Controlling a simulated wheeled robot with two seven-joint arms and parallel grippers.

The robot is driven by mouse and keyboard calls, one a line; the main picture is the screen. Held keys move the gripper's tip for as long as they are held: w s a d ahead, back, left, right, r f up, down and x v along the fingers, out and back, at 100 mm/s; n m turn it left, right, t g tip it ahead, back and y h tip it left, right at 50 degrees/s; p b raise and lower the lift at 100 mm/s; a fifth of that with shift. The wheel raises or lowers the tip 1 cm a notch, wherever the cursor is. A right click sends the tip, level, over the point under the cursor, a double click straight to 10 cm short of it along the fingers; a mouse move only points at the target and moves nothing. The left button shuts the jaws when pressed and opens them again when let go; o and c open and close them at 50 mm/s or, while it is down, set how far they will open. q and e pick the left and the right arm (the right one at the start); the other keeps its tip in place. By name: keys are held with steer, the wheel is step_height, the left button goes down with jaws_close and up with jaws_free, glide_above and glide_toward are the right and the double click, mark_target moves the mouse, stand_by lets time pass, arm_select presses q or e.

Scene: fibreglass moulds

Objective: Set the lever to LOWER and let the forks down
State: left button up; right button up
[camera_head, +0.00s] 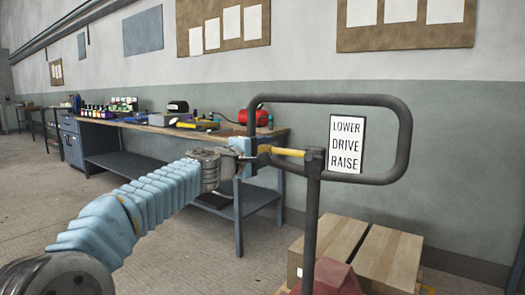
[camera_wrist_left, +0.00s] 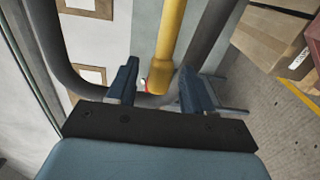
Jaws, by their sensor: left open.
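The yellow lever (camera_head: 286,152) sticks out to the left from the post of the dark handle loop (camera_head: 400,112), close to level. A white sign (camera_head: 346,144) in the loop reads LOWER, DRIVE, RAISE from top to bottom. I cannot tell for sure which setting the lever is at. My left gripper (camera_head: 257,151) is open at the lever's free end. Contact is not clear. The forks are hidden. My right gripper is out of view.
Cardboard boxes (camera_head: 385,258) sit low behind the post, beside a red part of the truck (camera_head: 335,277). A workbench (camera_head: 262,139) with tools stands along the wall behind my left arm. The floor at left is clear.

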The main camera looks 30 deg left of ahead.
arm_select(q)
steer(key=shift+c, duration=0.3)
jaws_close()
